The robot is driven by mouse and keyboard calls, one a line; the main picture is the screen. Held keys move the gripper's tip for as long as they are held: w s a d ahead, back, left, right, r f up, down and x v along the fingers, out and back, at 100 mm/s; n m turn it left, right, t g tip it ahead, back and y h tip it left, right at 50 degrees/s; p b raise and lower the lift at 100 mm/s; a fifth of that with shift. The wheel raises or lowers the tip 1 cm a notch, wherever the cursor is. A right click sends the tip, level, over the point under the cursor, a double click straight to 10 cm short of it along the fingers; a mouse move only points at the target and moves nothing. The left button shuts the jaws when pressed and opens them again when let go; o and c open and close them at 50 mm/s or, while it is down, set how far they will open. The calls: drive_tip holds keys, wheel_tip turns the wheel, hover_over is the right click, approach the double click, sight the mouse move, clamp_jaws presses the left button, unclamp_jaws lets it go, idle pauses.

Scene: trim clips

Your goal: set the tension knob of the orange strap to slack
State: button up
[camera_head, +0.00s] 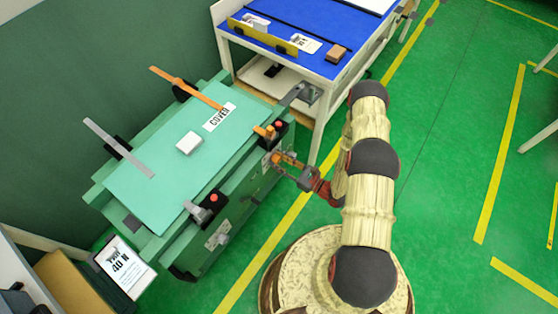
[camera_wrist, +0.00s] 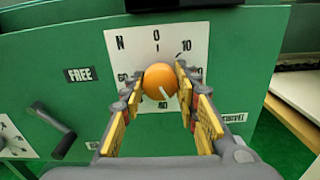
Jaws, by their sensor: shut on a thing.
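The orange tension knob (camera_wrist: 158,79) sits on a white dial plate (camera_wrist: 140,48) on the green box's front. The dial shows N, 0, 10, 40 and 60, and the knob's white mark points down, near the 40. My gripper (camera_wrist: 155,86) is shut on the knob, one finger on each side. In the head view my gripper (camera_head: 285,160) is at the box's front face, below the orange buckle (camera_head: 265,132). The orange strap (camera_head: 188,85) shows on the box's far side, beyond the lid (camera_head: 160,165).
A FREE label (camera_wrist: 80,74) and a dark lever (camera_wrist: 52,122) are left of the dial. A grey strap (camera_head: 118,147) lies on the lid, with a white block (camera_head: 189,143) nearby. A blue-topped table (camera_head: 300,15) is behind.

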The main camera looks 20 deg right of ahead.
drive_tip(key=c, duration=0.4)
drive_tip(key=shift+c, duration=0.2)
